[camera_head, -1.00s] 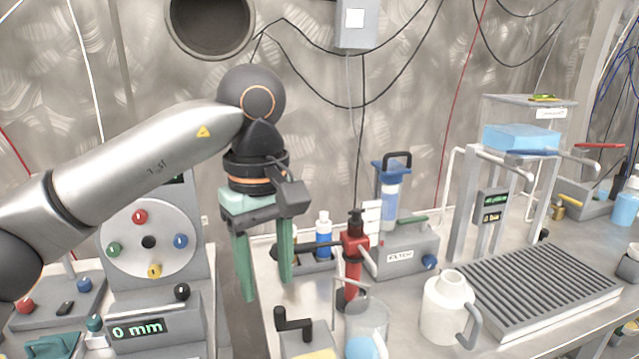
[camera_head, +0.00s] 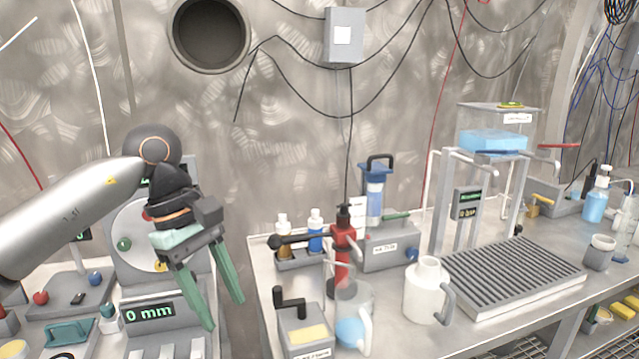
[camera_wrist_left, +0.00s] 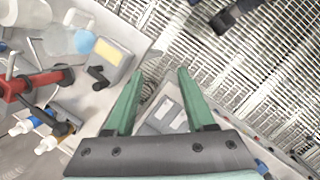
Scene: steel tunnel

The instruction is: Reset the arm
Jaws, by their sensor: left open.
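My left gripper (camera_head: 222,311) has two green fingers spread apart with nothing between them. In the head view it hangs in the air at the left, in front of the panel with the "0 mm" display (camera_head: 150,311). In the left wrist view its fingers (camera_wrist_left: 160,72) point over the edge of the workbench and the grated floor (camera_wrist_left: 235,60). My right gripper shows in neither view.
The workbench (camera_head: 390,335) holds a red hand pump (camera_head: 342,250), a white jug (camera_head: 427,290), a filter unit (camera_head: 390,245), a ribbed drain tray (camera_head: 515,280) and a small box with a black crank (camera_head: 303,325). A gap separates it from the left panel.

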